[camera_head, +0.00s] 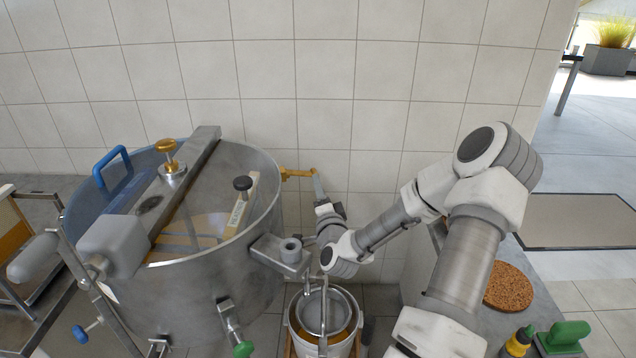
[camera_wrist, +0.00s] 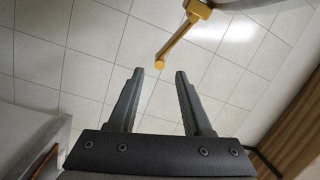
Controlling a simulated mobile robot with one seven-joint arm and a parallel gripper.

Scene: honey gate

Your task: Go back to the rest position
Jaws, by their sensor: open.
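My gripper (camera_head: 317,176) is at the end of my outstretched arm, to the right of the steel tank (camera_head: 190,290). In the wrist view my gripper (camera_wrist: 159,74) is open, with two dark fingers apart and nothing held. A yellow handle (camera_head: 296,174) sticks out from the tank's right side, and its end is close to my fingertips in the head view. In the wrist view the yellow handle (camera_wrist: 184,40) ends just beyond the gap between the fingertips. I cannot tell whether a finger touches it.
A white bucket (camera_head: 293,322) with a metal sieve (camera_head: 312,318) stands below my forearm. A grey bracket (camera_head: 275,252) juts from the tank. At right, a counter holds a cork mat (camera_head: 508,287), a yellow-and-black bottle (camera_head: 519,341) and a green-handled tool (camera_head: 565,335). A tiled wall (camera_head: 340,60) is behind.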

